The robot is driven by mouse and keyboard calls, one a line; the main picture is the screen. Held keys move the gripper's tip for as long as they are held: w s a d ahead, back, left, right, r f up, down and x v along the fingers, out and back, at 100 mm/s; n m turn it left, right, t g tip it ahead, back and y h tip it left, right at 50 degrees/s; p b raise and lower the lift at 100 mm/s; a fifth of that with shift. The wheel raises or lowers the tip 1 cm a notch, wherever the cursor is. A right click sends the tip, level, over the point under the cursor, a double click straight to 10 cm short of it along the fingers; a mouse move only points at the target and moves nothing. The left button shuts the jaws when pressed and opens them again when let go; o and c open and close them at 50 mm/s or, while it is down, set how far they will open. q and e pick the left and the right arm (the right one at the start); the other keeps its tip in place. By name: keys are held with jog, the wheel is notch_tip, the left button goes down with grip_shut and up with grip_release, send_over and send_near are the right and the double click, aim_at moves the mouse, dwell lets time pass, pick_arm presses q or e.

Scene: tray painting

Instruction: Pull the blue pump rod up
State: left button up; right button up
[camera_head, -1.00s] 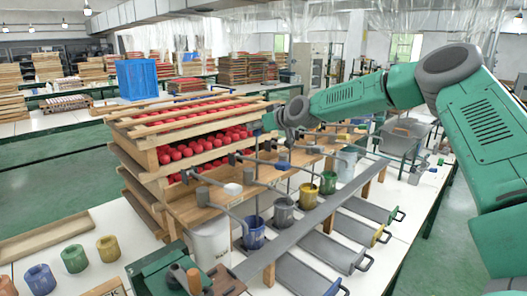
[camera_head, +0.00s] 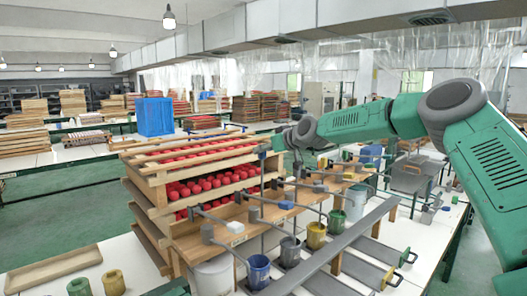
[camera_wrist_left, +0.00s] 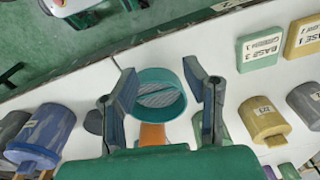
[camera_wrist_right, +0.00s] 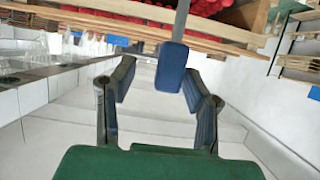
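A grey rod with a blue block-shaped handle stands upright by the rack's front corner; the handle (camera_head: 263,149) is beside my right gripper (camera_head: 279,142). In the right wrist view the blue handle (camera_wrist_right: 171,68) lies between the spread fingertips of my right gripper (camera_wrist_right: 158,72), closer to the right finger. That gripper is open; I cannot tell whether a finger touches the handle. My left gripper (camera_wrist_left: 164,85) is open around a teal cup (camera_wrist_left: 140,77) with an orange part below it, with gaps at both sides. In the head view my left gripper is out of frame.
A wooden rack of red pieces (camera_head: 205,184) stands left of the rod. Grey pump arms reach over a blue bucket (camera_head: 258,272), a grey bucket (camera_head: 290,252) and a yellow bucket (camera_head: 316,236). Coloured cylinders stand front left. Grey trays (camera_head: 378,252) lie front right.

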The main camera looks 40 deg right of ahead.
jog(key=shift+w+a+f, duration=0.1)
jog(key=shift+w, duration=0.1)
pick_arm(q)
jog(key=shift+a, duration=0.25)
pick_arm(e)
jog(key=v, duration=1.2)
pick_arm(q)
jog(key=shift+w, duration=0.1)
pick_arm(e)
jog(key=shift+d, duration=0.2)
